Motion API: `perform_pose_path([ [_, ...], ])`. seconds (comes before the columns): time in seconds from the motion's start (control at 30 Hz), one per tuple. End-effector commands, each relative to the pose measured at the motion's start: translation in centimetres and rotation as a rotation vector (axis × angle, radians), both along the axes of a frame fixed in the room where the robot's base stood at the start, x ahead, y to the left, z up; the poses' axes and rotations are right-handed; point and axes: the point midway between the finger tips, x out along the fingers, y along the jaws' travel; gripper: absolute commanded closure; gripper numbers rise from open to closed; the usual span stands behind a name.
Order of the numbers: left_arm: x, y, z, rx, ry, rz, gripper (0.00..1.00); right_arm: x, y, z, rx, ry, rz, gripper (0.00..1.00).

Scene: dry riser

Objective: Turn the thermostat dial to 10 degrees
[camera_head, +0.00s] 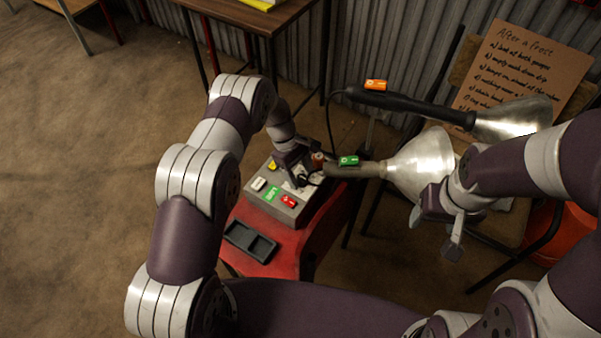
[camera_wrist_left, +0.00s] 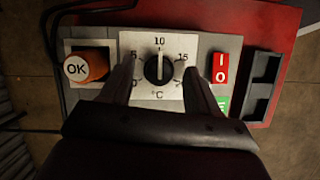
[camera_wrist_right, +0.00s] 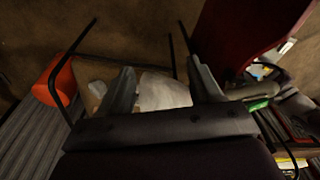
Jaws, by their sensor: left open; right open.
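The thermostat dial (camera_wrist_left: 158,70) is a round black knob on a white plate (camera_wrist_left: 139,83) marked 5, 10, 15 and °C. In the left wrist view its white pointer line points up at the 10. My left gripper (camera_wrist_left: 160,78) is open, with one finger on each side of the knob; I cannot tell whether they touch it. In the head view the left gripper (camera_head: 297,172) is over the grey control box (camera_head: 315,205) and hides most of the dial. My right gripper (camera_head: 450,232) is open and empty, away from the box on the right.
An orange OK button (camera_wrist_left: 92,67) and a red I/O switch (camera_wrist_left: 221,69) flank the dial. The box sits on a red unit (camera_head: 318,245) with a black tray (camera_head: 250,242). Two metal heat lamps (camera_head: 425,165) and a chair with a cardboard sign (camera_head: 520,65) are at right.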

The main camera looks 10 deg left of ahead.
Motion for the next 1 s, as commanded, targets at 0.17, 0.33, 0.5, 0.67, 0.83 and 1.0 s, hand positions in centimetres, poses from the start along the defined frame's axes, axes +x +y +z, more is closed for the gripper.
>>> perform_pose_path([
  [0.17,0.9,1.3,4.1,0.000,-0.005,0.002,0.39,0.0,0.0,1.1,0.000,0.000,0.000,0.36],
  [0.33,1.7,2.9,9.1,0.000,-0.001,0.000,0.39,0.0,0.0,3.2,0.000,0.001,0.000,0.36],
  [0.5,2.2,3.8,11.4,0.000,0.002,0.000,0.39,0.0,0.0,5.8,0.000,-0.001,0.000,0.36],
  [0.67,2.3,4.0,11.5,0.000,0.002,-0.002,0.39,0.0,0.0,6.1,0.000,0.000,0.000,0.36],
  [0.83,2.4,4.0,11.3,0.000,0.000,-0.001,0.39,0.0,0.0,5.9,0.000,0.000,0.000,0.36],
  [1.0,2.4,4.0,11.3,0.000,0.000,-0.001,0.39,0.0,0.0,5.9,0.000,0.000,0.000,0.36],
])
